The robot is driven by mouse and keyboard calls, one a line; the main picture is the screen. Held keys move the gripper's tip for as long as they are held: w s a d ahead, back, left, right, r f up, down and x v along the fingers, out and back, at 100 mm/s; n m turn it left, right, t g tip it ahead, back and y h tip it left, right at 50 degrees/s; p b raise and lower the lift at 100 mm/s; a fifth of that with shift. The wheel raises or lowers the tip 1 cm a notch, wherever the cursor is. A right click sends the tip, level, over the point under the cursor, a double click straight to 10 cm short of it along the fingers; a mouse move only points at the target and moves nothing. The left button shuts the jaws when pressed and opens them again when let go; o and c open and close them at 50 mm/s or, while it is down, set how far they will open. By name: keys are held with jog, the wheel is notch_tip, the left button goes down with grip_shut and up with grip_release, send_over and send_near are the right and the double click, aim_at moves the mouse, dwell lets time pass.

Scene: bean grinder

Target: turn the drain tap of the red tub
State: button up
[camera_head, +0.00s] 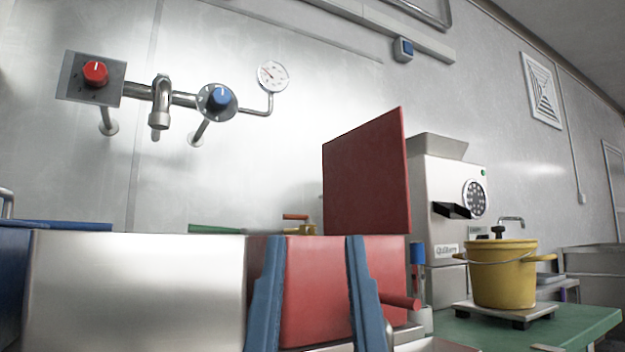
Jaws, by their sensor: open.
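The red tub (318,290) is a red box at the bottom centre, partly hidden by my fingers. A brass tap with a red lever (296,220) shows just above the tub's top edge. I cannot tell from this view how it is attached. My gripper (311,240) rises from the bottom edge with two blue fingers set wide apart. It is open, and red tub surface shows between the fingers. The fingers look in front of the tub; I cannot tell whether they touch it. A red rod (400,301) sticks out right of the right finger.
A red upright panel (365,175) stands behind the tub. A steel box (140,290) fills the lower left. A white grinder (450,190) and a yellow pot (503,275) stand at right, the pot on a scale above a green surface (570,325). Wall pipes (160,100) carry knobs.

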notch_tip(320, 180, down, 13)
jog(key=b, duration=1.2)
notch_tip(320, 180, up, 24)
jog(key=p, duration=2.4)
jog(key=shift+c, duration=0.3)
